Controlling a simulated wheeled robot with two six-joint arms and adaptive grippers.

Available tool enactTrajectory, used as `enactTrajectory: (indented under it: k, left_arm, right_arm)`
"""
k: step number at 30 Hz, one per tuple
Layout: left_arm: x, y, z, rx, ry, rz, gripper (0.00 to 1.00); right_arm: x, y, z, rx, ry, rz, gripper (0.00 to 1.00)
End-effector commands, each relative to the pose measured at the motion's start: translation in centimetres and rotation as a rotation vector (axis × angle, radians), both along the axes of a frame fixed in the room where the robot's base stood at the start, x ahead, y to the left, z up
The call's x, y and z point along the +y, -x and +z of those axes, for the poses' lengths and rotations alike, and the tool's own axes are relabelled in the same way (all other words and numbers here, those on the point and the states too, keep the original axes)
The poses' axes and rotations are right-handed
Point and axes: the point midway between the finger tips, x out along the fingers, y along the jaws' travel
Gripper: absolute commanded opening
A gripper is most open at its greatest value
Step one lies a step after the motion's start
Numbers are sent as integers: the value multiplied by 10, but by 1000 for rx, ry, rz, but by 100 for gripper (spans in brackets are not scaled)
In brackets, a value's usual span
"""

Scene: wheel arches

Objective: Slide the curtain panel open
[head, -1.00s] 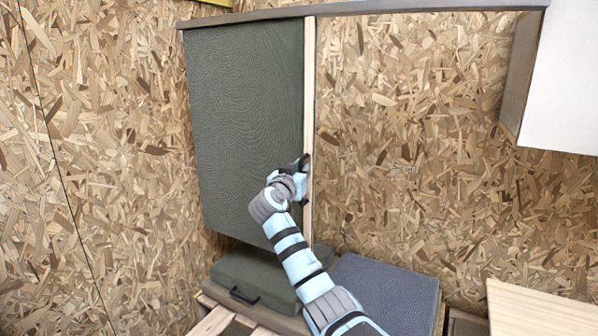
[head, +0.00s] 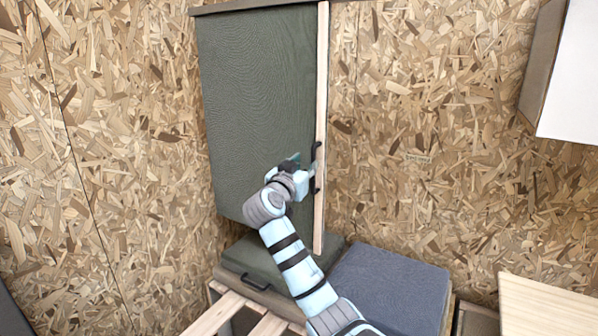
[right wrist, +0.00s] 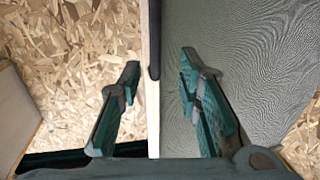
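The dark green curtain panel (head: 255,110) hangs from a rail at the left in the head view. A pale wooden strip (head: 322,80) runs down its right edge and carries a black handle (head: 317,150). My right gripper (head: 298,170) is in front of the panel, just left of the handle in the picture. In the right wrist view, its two green fingers (right wrist: 160,75) are spread apart and empty, one on each side of the strip (right wrist: 151,110). Part of the handle (right wrist: 154,40) shows between them and looks untouched. My left gripper is not in view.
A green cushion (head: 270,262) and a grey-blue cushion (head: 390,285) lie below on a slatted wooden base (head: 225,312). A white cabinet (head: 575,70) hangs at upper right. A pale board (head: 545,310) is at lower right. Bare chipboard wall is right of the panel.

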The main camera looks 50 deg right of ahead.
Motion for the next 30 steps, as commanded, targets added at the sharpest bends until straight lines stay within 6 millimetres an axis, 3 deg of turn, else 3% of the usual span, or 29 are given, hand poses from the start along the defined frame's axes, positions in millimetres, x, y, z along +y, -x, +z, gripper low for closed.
enactTrajectory:
  k: [3,8,30]
  left_arm:
    - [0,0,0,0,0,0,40]
    - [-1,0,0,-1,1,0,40]
    - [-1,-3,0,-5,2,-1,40]
  right_arm:
    - [29,11,-1,-1,-2,2,31]
    - [50,20,-1,1,0,2,31]
    - [54,19,0,2,1,3,31]
